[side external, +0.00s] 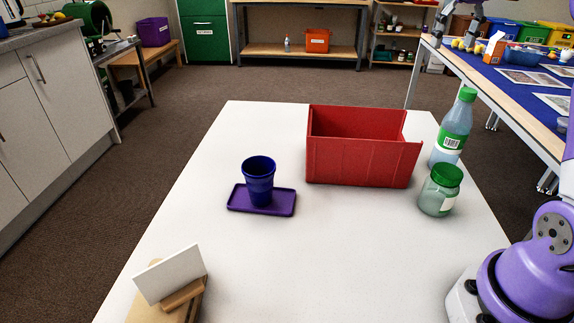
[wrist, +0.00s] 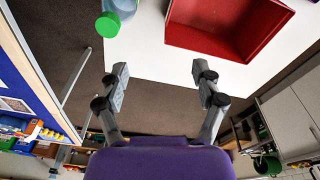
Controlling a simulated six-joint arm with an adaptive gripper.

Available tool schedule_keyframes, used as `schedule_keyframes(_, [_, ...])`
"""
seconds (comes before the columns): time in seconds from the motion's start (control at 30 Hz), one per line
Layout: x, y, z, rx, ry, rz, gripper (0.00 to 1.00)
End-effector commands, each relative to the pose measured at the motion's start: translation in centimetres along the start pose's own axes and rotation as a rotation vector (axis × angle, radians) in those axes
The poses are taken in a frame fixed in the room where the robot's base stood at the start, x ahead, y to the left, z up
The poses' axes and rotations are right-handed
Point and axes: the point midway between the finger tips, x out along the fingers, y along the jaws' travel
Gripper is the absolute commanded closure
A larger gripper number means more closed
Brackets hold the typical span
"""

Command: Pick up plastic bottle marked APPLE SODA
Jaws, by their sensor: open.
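A clear plastic bottle (side external: 453,130) with a green cap and a green and white label stands upright on the white table, right of the red bin. The label's words are too small to read. The bottle's green cap shows at the top left of the wrist view (wrist: 108,25). My gripper (wrist: 159,80) is open and empty in the wrist view, its fingers pointing toward the table edge and apart from the bottle. In the side view only a part of my gripper (side external: 460,22) shows at the top right, above and beyond the bottle.
A squat green-lidded jar (side external: 440,192) stands just in front of the bottle. The red bin (side external: 360,163) is close on its left. A blue cup (side external: 259,182) stands on a purple tray (side external: 236,203). A white card (side external: 172,275) leans in a wooden holder. The table's front middle is clear.

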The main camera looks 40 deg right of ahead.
Motion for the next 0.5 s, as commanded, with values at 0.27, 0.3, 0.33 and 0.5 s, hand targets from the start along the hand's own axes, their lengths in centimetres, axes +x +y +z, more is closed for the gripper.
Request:
schedule_keyframes(0.27, [1.5,7.4,-0.3,0.137,-0.107,-0.010,0.24])
schedule_keyframes(0.3, [1.6,7.8,-0.2,0.144,-0.114,-0.012,0.24])
schedule_keyframes(0.33, [1.6,8.0,-0.1,0.148,-0.116,-0.013,0.24])
schedule_keyframes(0.5, [2.4,8.1,0.0,0.151,-0.122,-0.015,0.24])
